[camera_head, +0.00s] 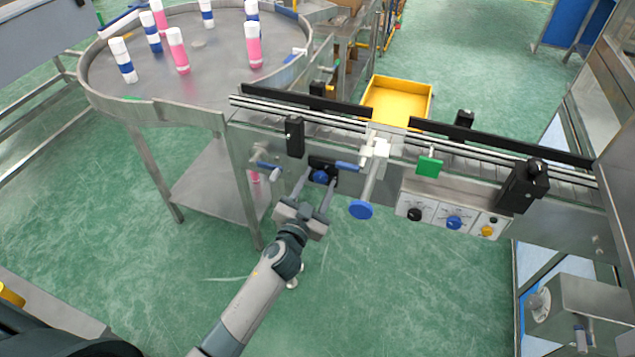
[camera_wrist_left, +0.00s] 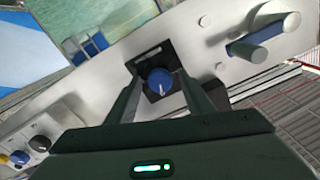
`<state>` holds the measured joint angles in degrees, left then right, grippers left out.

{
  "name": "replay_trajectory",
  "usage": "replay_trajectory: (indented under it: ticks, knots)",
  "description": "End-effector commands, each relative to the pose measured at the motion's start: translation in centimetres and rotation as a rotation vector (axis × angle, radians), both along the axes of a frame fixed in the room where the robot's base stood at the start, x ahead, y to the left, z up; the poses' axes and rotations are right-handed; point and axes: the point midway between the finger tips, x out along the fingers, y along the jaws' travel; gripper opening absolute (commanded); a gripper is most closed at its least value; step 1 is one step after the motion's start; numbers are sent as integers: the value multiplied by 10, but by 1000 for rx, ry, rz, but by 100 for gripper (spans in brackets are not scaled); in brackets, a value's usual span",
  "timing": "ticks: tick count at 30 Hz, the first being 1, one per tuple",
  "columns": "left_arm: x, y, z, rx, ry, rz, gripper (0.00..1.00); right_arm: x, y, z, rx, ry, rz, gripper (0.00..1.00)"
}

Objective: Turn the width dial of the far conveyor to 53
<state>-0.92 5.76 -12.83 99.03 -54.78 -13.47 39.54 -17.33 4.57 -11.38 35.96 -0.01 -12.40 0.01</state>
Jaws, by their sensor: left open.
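The width dial is a small blue knob (camera_head: 320,177) on a black plate on the front side of the conveyor (camera_head: 345,135). It also shows in the left wrist view (camera_wrist_left: 160,82), with a pale pointer mark on it. Its scale numbers are too small to read. My left gripper (camera_head: 318,180) is open, with its two fingers reaching toward the plate on either side of the knob. In the left wrist view the fingers (camera_wrist_left: 158,88) flank the knob with gaps, so no grip on it shows. My right gripper is not in view.
A blue-ended handle (camera_head: 361,210) sticks out right of the dial. A control panel with black, blue and yellow knobs (camera_head: 453,222) is further right. A round steel table (camera_head: 150,85) with several pink and blue-white cans stands at left. A yellow bin (camera_head: 397,98) is behind the conveyor.

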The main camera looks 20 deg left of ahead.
Motion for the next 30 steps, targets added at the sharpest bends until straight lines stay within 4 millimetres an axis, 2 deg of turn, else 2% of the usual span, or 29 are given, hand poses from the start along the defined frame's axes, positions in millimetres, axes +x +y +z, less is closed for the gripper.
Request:
replay_trajectory:
  ticks: [4,9,20,30]
  knots:
    - [0,0,0,0,0,0,48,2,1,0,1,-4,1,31]
    - [0,0,0,0,0,0,7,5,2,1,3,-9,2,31]
    - [0,0,0,23,-1,0,6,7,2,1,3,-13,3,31]
    - [0,0,0,182,-5,0,7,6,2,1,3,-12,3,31]
